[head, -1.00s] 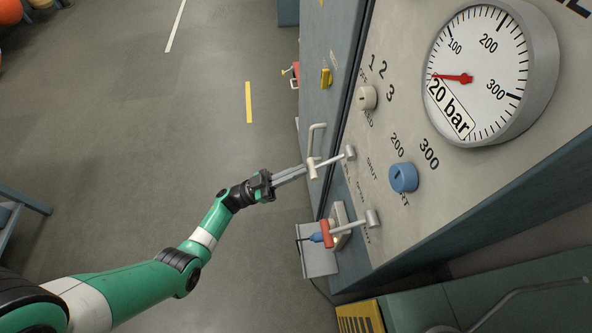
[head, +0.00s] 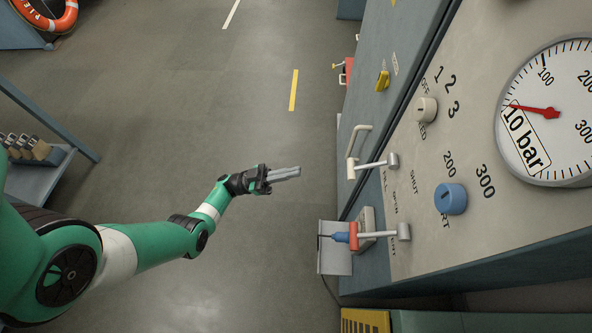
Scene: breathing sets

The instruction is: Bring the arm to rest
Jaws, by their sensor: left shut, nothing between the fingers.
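My left arm is green and white and reaches in from the left in the head view. Its gripper (head: 298,172) is shut and empty, in free air over the floor. It stands apart from the control panel (head: 432,245), to the left of the cream lever (head: 351,168). My right gripper does not show.
A shelf (head: 50,175) with several metal-topped items stands at left.

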